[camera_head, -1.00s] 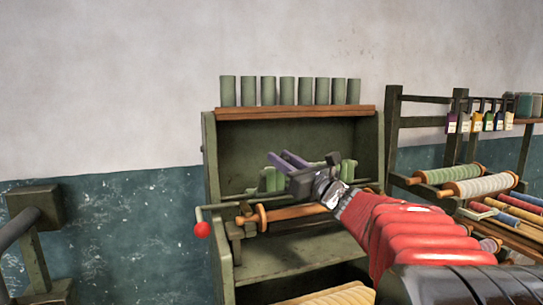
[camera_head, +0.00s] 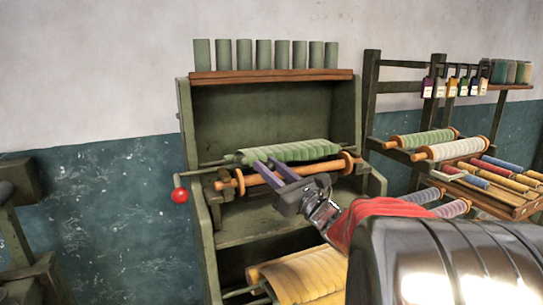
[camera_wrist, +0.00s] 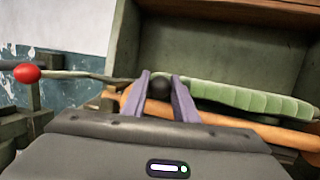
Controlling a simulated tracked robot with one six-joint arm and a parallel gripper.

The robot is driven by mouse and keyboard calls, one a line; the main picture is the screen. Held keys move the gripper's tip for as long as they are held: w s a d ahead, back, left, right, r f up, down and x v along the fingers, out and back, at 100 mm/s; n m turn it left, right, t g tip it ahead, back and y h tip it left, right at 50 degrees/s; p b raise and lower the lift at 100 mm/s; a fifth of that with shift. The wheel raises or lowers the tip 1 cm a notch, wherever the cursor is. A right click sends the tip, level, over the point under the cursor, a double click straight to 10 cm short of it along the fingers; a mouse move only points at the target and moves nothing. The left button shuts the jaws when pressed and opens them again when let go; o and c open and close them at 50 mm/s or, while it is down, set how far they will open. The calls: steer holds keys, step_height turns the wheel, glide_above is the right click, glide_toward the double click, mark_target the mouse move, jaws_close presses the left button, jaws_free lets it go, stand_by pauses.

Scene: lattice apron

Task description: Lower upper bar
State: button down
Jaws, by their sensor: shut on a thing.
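A rack holds a bar with pale green ribbed cloth (camera_head: 300,150) on it. A thin rod with a red ball (camera_head: 180,196) sticks out at the rack's left side; the ball also shows in the wrist view (camera_wrist: 27,73). An orange wooden roller (camera_head: 320,169) lies in front of and below the green cloth. My gripper (camera_head: 265,163) reaches in over the roller from the front right. In the wrist view its purple fingers (camera_wrist: 160,78) are shut around a black knob (camera_wrist: 159,88) by the left end of the green cloth. The fingers hide the knob in the head view.
The green rack (camera_head: 185,125) has side walls close around the bars and a top shelf carrying several grey-green tubes (camera_head: 263,54). A yellow cloth roll (camera_head: 305,278) lies below. A stand with thread spools (camera_head: 455,149) is at the right.

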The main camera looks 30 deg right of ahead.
steer(key=shift+s+f, duration=0.1)
steer(key=shift+f, duration=0.65)
steer(key=shift+a, duration=0.1)
steer(key=c, duration=1.4)
jaws_free()
steer(key=shift+r, duration=0.1)
steer(key=shift+c, duration=0.2)
steer(key=shift+s, duration=0.45)
steer(key=v, duration=1.3)
